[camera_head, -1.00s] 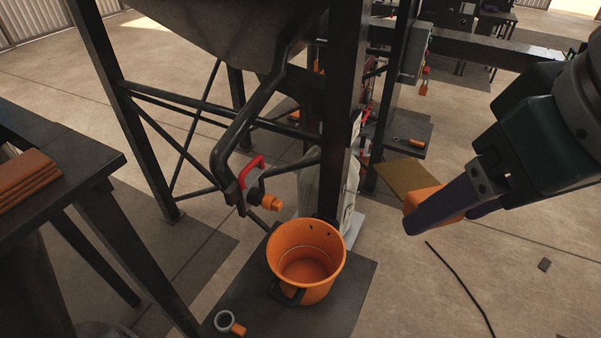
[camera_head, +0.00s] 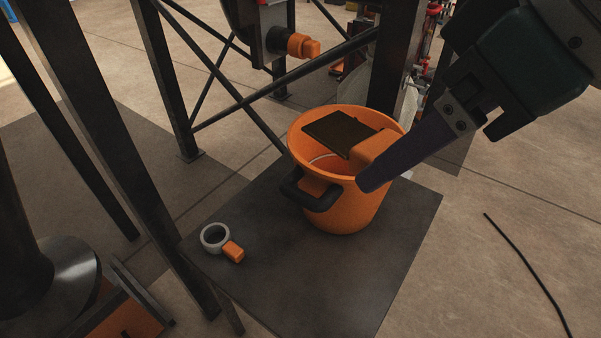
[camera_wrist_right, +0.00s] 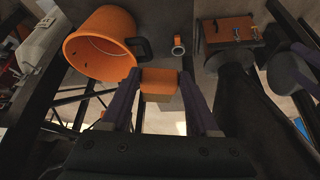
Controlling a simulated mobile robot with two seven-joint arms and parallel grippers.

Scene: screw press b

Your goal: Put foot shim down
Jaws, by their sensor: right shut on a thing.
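The foot shim is a thin dark plate (camera_head: 343,131) with an orange grip block (camera_head: 372,149) at one end. My right gripper (camera_head: 376,168) is shut on that block, with purple fingers on its sides. In the head view the plate appears across the mouth of an orange bucket (camera_head: 345,207); its height above the rim is hard to tell. In the right wrist view the orange block (camera_wrist_right: 158,82) sits between the two fingers, and the plate is not clearly visible.
Dark steel posts (camera_head: 166,80) and braces stand behind. The mat's front is clear.

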